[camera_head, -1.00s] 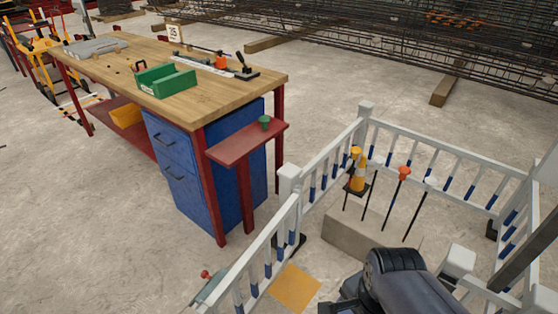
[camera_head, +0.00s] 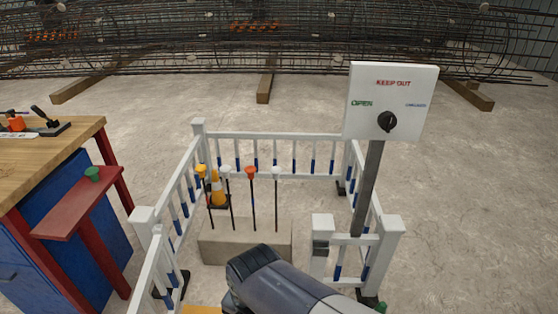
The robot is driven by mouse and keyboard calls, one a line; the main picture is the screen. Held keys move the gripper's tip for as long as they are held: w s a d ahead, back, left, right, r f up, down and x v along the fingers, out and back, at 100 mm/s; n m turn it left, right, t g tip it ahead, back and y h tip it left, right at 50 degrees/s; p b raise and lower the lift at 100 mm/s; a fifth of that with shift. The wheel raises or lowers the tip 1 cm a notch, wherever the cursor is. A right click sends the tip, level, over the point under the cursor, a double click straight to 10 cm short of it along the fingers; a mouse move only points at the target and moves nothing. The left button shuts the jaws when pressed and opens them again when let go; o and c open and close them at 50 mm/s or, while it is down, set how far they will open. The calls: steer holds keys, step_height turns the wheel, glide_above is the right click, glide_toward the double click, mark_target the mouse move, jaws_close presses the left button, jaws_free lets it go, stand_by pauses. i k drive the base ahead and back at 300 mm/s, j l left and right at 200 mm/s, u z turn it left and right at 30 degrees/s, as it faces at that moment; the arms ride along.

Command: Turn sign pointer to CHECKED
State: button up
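A white sign board (camera_head: 391,85) stands on a grey post (camera_head: 369,187) at the right of the white fence. It reads KEEP OUT in red at the top, OPEN in green at the left and a small blue word at the right, too small to read surely. A round black pointer knob (camera_head: 387,122) sits at the board's lower middle. Which way it points is hard to tell. Part of my dark grey arm shows at the bottom middle, well below and left of the sign. My gripper is not visible.
A white fence (camera_head: 270,136) encloses a concrete block (camera_head: 222,243) with several capped rods and an orange cone (camera_head: 217,190). A workbench (camera_head: 60,150) with a red side shelf (camera_head: 75,205) stands at the left. Rebar cage (camera_head: 200,40) lies behind. Floor right of the sign is clear.

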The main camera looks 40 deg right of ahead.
mark_target(387, 120)
steer(key=z, duration=1.8)
